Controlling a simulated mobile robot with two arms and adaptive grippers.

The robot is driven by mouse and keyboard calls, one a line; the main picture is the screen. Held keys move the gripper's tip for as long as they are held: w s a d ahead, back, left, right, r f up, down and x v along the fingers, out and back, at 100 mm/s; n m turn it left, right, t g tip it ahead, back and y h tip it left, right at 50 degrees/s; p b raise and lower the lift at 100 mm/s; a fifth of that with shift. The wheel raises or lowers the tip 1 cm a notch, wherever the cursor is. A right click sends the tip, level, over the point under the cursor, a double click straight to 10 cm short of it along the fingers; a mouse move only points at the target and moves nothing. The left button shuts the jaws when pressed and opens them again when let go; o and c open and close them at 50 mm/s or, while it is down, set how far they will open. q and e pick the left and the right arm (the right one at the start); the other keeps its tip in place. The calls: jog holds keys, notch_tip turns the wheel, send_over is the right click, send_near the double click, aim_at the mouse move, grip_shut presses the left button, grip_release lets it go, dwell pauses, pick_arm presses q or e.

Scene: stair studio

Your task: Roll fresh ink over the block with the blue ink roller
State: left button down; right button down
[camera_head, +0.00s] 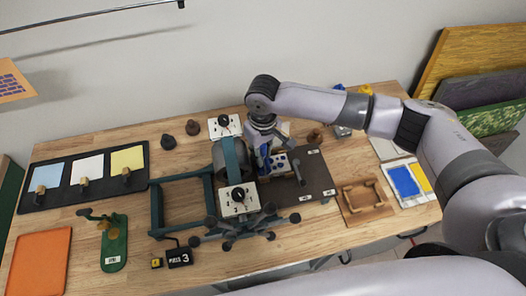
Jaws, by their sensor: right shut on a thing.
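My right gripper (263,143) reaches down from above, just right of the printing press roller. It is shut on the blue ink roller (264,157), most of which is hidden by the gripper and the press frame. The block (280,164), blue with pale spots, lies on the dark press bed (312,172) right beside the roller. I cannot tell whether the roller touches the block. A slab with blue ink (403,181) and a strip of yellow ink lies at the right of the table. My left gripper is not in view.
The press (216,165) has tall teal posts, white dial tops and a spoked wheel (237,227) in front. A wooden frame (365,200) lies right of the bed. A black rack of coloured sheets (54,205), a green stand (114,243) and an orange mat (39,262) lie left.

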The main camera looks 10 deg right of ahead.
jog(key=shift+d, duration=3.9)
jog(key=shift+r, duration=0.1)
notch_tip(320, 180, up, 7)
